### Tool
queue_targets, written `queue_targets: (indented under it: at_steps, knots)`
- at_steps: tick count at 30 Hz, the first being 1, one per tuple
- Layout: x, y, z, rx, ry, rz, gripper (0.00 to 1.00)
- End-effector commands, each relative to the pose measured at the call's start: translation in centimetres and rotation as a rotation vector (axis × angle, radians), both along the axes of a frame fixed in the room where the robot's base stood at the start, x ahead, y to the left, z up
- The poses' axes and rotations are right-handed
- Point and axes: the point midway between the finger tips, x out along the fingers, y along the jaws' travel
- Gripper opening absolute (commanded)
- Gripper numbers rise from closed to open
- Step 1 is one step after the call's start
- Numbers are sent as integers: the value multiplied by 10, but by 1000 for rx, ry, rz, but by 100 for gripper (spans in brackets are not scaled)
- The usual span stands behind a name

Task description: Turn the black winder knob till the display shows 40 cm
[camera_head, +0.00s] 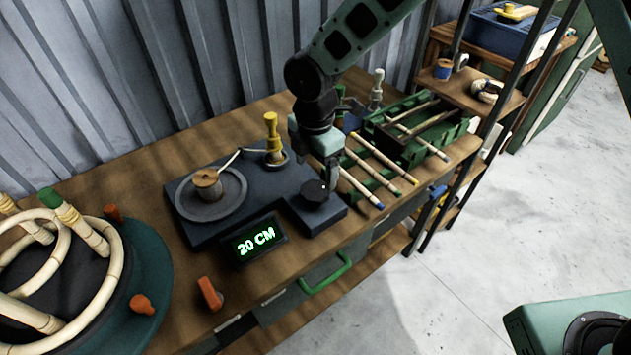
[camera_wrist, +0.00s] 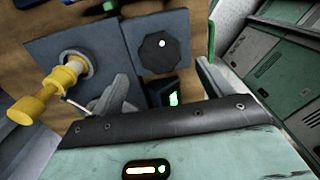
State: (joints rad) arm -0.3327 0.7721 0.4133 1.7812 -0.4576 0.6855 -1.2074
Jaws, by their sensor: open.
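The black winder knob (camera_head: 315,190) sits on a dark block at the right end of the winder base in the head view. My gripper (camera_head: 330,180) is open, pointing down just above or beside the knob. I cannot tell whether a finger touches it. The spool (camera_head: 207,184) stands on a round plate on the base.
A yellow post (camera_head: 272,138) stands on the base behind the knob. A green crate (camera_head: 415,140) with rattan sticks lies to the right. An orange clamp (camera_head: 210,293) lies by the front edge. A round teal form with bent rattan (camera_head: 155,275) fills the left.

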Motion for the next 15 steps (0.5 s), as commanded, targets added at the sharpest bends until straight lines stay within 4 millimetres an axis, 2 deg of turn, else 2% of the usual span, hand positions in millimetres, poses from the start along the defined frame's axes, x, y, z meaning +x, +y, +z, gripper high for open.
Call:
queue_targets:
  at_steps: [1, 6, 10, 15]
  knots:
    - [-1, 0, -11, -3, 4, 2, 79]
    - [-1, 0, -39, -1, 3, 1, 79]
    - [0, 0, -53, -1, 1, 1, 79]
    - [0, 0, -60, 1, -2, 0, 79]
